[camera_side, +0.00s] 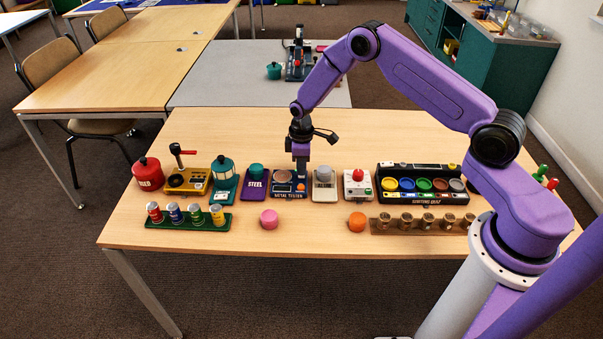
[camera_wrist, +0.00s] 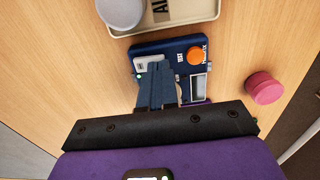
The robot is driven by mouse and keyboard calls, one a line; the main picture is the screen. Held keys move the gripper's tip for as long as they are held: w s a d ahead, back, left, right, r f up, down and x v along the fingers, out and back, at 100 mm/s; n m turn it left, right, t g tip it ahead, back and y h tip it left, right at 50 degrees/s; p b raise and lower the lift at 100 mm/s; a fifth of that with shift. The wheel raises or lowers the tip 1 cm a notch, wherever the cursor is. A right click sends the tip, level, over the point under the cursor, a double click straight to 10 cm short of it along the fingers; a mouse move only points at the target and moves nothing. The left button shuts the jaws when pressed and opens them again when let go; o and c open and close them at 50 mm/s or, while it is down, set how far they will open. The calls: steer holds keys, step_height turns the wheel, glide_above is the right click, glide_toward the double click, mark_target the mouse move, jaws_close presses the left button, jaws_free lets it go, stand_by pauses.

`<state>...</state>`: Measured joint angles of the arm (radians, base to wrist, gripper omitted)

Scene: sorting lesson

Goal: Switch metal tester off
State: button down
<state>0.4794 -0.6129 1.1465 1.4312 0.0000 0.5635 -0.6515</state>
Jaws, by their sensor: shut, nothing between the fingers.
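The metal tester (camera_side: 289,190) is a dark blue box in the middle of the table's row of devices. In the wrist view the metal tester (camera_wrist: 163,47) shows an orange disc (camera_wrist: 195,56), a small window and a pale switch plate (camera_wrist: 147,62) with a green light (camera_wrist: 139,76) beside it. My gripper (camera_side: 301,171) points straight down over the tester's right side. In the wrist view my gripper (camera_wrist: 159,72) is shut and empty, its tips beside the switch plate and hiding part of the tester. I cannot tell whether they touch it.
A purple STEEL block (camera_side: 254,186) stands close left of the tester, and a cream scale (camera_side: 324,188) close right. A pink piece (camera_side: 269,219) and an orange piece (camera_side: 357,222) lie in front. The table front between them is clear.

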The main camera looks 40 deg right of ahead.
steer(key=shift+f, duration=0.6)
stand_by(0.3)
steer(key=shift+r, duration=3.5)
steer(key=s+a+r+n, duration=0.1)
steer(key=s+a+r, duration=0.5)
steer(key=s+r, duration=0.25)
steer(key=s+a+r+n, duration=0.1)
steer(key=s+a+r, duration=0.4)
steer(key=s+r, duration=0.3)
steer(key=s+d+r, duration=0.2)
steer(key=s, duration=0.9)
steer(key=s+d+r+n, duration=0.1)
steer(key=s+d+r, duration=0.1)
steer(key=s, duration=0.9)
steer(key=shift+s+d+r+n, duration=0.2)
steer(key=shift+s+d+n, duration=0.15)
steer(key=shift+d, duration=0.35)
